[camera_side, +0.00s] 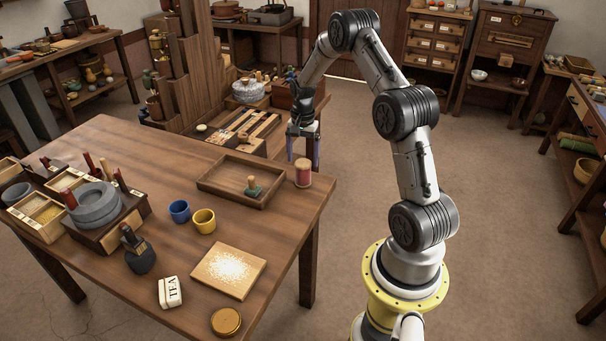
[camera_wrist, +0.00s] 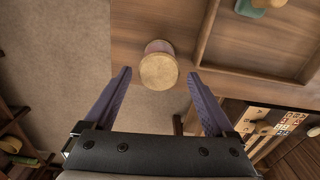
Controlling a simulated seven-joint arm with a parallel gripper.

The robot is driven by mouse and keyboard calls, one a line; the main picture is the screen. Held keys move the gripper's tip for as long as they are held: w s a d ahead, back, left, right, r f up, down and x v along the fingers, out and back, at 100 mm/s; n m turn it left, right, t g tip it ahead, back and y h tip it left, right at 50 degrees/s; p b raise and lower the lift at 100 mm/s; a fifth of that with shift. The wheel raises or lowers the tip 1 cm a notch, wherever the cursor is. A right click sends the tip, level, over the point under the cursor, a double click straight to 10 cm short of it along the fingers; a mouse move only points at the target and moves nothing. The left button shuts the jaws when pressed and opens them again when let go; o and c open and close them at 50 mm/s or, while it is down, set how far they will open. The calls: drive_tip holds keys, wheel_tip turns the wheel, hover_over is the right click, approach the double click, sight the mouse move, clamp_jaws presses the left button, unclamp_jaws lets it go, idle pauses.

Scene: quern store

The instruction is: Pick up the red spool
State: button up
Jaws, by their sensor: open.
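The red spool (camera_side: 303,173) stands upright near the table's far right corner, just right of a wooden tray. In the wrist view its round tan top (camera_wrist: 159,71) shows between and slightly beyond my fingertips, with a little red below the rim. My gripper (camera_side: 303,150) is open and empty in the side view, fingers pointing down near the spool. In the wrist view my gripper (camera_wrist: 160,73) has its two purple fingers spread wide, one on each side of the spool's top. I cannot tell how far the fingertips are above the spool.
The shallow wooden tray (camera_side: 215,180) holds a green-based stamp-like piece (camera_side: 252,190) close to the spool. A blue cup (camera_side: 179,212), a yellow cup (camera_side: 203,221) and a powdered board (camera_side: 228,272) stand nearer on the table. The floor lies beyond the table's edge.

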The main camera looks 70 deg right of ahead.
sight(303, 173)
drive_tip(key=shift+f, duration=2.65)
drive_tip(key=c, duration=1.3)
drive_tip(key=shift+r, duration=0.1)
